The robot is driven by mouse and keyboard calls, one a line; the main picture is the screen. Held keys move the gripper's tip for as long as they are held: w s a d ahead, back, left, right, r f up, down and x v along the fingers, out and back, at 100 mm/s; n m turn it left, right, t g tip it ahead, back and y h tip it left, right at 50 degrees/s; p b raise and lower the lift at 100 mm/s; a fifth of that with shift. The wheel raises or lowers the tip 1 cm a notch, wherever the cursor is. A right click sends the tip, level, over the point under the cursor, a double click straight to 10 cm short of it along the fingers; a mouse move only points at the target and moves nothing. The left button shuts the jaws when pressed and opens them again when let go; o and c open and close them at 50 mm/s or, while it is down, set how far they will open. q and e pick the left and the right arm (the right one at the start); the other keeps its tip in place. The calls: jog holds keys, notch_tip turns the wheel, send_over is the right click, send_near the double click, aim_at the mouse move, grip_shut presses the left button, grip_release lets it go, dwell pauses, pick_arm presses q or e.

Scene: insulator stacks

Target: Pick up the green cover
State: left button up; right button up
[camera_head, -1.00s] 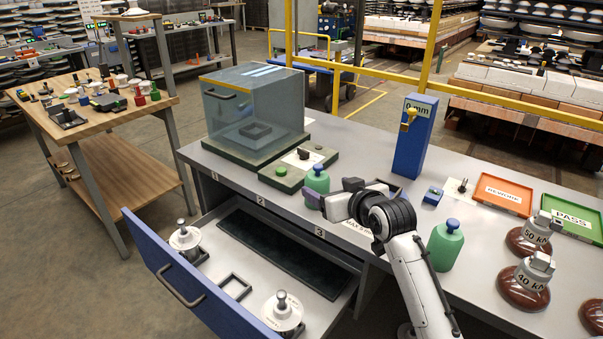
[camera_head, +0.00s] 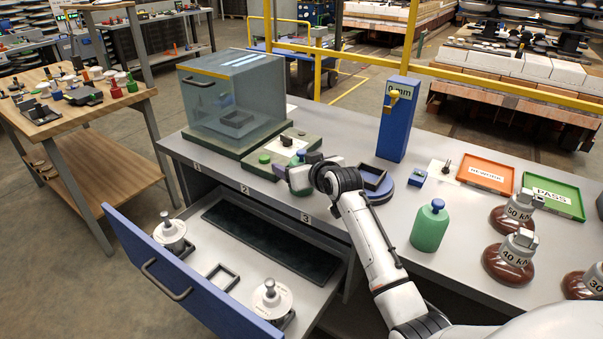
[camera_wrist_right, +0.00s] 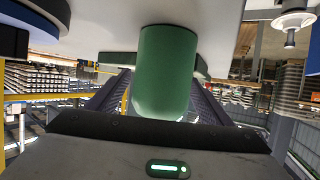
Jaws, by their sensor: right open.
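A green, bottle-shaped cover with a blue knob (camera_head: 301,155) stands on the grey bench near mark 3, mostly hidden by my right gripper in the head view. My right gripper (camera_head: 297,175) is open and level around it. In the right wrist view, the green cover (camera_wrist_right: 166,75) appears upside down between the two dark fingers, with no clear sign of contact. A second green cover (camera_head: 430,227) with a blue knob stands on the bench to the right, apart from the gripper. My left gripper is not in view.
A glass box (camera_head: 233,100) and a base with a green button (camera_head: 265,158) stand left of the gripper. A blue gauge post (camera_head: 397,125) rises behind my right arm. Brown weights (camera_head: 509,258) stand at right. An open drawer (camera_head: 187,278) juts out in front.

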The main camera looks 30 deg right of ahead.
jog(key=c, duration=1.1)
